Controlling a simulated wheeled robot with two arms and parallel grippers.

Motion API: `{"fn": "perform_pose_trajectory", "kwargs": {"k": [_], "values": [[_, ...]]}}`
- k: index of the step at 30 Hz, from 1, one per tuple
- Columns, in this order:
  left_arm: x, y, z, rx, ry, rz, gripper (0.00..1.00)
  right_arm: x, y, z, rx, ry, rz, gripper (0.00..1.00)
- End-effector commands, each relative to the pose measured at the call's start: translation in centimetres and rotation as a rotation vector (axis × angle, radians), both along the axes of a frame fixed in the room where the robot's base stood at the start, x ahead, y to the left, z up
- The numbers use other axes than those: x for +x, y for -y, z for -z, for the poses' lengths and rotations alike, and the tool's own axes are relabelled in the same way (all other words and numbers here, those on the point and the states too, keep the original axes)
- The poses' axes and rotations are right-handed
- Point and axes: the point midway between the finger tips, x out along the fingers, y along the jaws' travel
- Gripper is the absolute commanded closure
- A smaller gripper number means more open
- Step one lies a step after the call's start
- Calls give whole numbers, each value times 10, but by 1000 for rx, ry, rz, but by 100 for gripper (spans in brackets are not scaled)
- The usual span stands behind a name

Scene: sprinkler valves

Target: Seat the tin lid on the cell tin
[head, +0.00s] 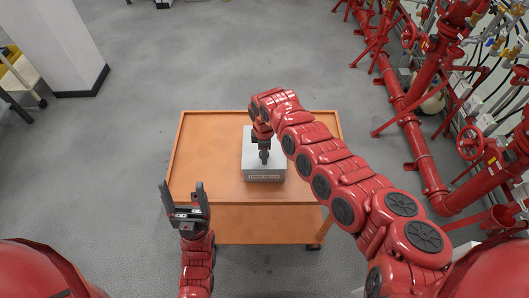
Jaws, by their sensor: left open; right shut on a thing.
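The cell tin (264,178) is a grey box with a dark label on its front, standing on the orange cart right of its middle. The pale, flat tin lid (249,153) lies over the top of the tin; I cannot tell whether it is fully down or slightly raised. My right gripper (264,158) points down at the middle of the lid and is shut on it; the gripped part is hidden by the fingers. My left gripper (182,188) is open and empty, fingers pointing up, at the cart's front left corner, apart from the tin.
The orange cart (205,150) has a clear top left of the tin and a lower shelf (265,222). Red pipes and valves (425,150) stand along the right. A white pillar (60,45) stands at the back left. Grey floor surrounds the cart.

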Motion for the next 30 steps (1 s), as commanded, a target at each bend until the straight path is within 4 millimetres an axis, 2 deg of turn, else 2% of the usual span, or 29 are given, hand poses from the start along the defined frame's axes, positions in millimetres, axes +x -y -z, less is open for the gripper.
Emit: {"fn": "perform_pose_trajectory", "kwargs": {"k": [11, 12, 18, 26, 30], "values": [[0, 0, 8, 0, 0, 0, 26, 0, 0, 10, 0, 0, 0, 100], [0, 0, 8, 0, 0, 0, 26, 0, 0, 10, 0, 0, 0, 55], [0, 0, 7, 0, 0, 0, 26, 0, 0, 10, 0, 0, 0, 21], [0, 0, 7, 0, 0, 0, 26, 0, 0, 10, 0, -1, 0, 21], [0, 0, 2, 0, 0, 0, 26, 0, 0, 4, 0, -1, 0, 21]]}}
